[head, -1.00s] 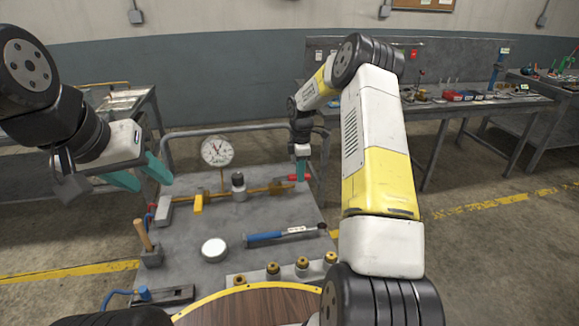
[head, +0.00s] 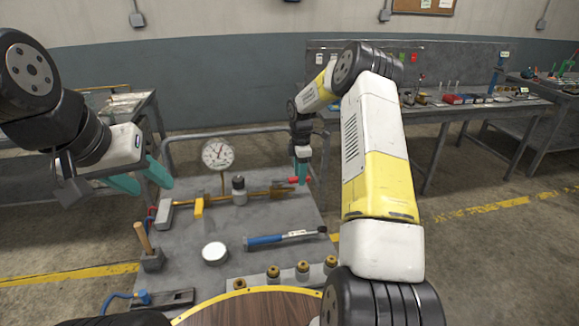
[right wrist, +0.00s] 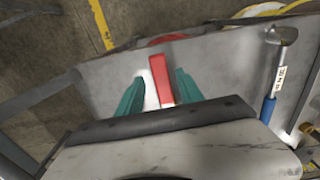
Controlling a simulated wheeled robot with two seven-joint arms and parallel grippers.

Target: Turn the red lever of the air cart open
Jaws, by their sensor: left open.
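The red lever (head: 293,180) is at the right end of the brass pipe (head: 262,191) on the air cart (head: 190,255). In the right wrist view the lever (right wrist: 161,79) lies lengthwise between the two teal fingers of my right gripper (right wrist: 160,92). A gap shows on its left side; contact on its right side is unclear. In the head view my right gripper (head: 302,172) points down over the lever and partly hides it. My left gripper (head: 146,180) is open and empty, above the cart's left edge. A round dial gauge (head: 217,154) stands on the pipe.
A yellow handle (head: 199,207) sits further left on the pipe. A blue-handled tool (head: 268,241), a white round cap (head: 214,252) and a wooden-handled tool (head: 143,238) are on the cart top. A rail runs behind. A workbench (head: 470,107) stands at the back right.

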